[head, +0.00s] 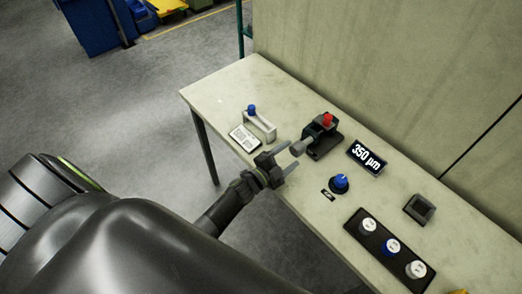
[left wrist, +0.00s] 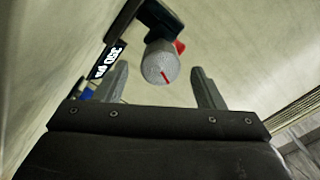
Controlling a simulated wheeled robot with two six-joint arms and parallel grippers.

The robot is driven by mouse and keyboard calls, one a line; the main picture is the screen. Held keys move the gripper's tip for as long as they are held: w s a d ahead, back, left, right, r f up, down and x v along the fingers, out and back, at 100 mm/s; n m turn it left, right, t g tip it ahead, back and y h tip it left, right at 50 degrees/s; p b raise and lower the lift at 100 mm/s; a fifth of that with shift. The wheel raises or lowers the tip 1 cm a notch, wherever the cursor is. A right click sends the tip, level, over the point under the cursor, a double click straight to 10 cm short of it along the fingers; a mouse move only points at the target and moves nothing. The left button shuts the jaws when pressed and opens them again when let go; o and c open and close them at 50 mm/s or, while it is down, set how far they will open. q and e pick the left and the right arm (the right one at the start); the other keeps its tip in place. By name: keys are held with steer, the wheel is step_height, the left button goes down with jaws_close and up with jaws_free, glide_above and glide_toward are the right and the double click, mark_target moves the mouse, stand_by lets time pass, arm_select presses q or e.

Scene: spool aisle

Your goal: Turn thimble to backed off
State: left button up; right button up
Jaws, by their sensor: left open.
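The thimble (head: 298,148) is a light grey cylinder on the near-left end of a dark fixture (head: 322,139) with a red knob (head: 327,119) on top. In the left wrist view the thimble (left wrist: 160,64) shows its round end face with a red line pointing toward the lower right. My left gripper (head: 285,162) is open just short of the thimble. In the left wrist view its two fingertips (left wrist: 160,80) stand apart either side of the thimble's lower end, with gaps on both sides. A display (head: 367,157) beside the fixture reads 350 µm. My right gripper is not in view.
A light bracket with a blue knob (head: 252,110) and a label card (head: 244,137) stand left of the gripper. A blue dial (head: 340,182), a black tray (head: 371,243) with three round pieces and a square dark holder (head: 419,209) lie to the right. A wall runs behind the table.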

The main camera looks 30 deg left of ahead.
mark_target(293, 152)
arm_select(q)
steer(key=b+v, duration=0.1)
steer(key=v, duration=1.3)
steer(key=shift+b, duration=0.35)
steer(key=w+d+m+b, duration=0.2)
steer(key=w+m+b, duration=0.1)
steer(key=w+m, duration=0.1)
steer(key=w+d+m+b, duration=0.2)
steer(key=w+m+b, duration=0.1)
steer(key=w+m, duration=0.2)
steer(key=w+d+m+b, duration=0.2)
steer(key=w+m+b, duration=0.2)
steer(key=w, duration=0.4)
steer(key=shift+m, duration=0.3)
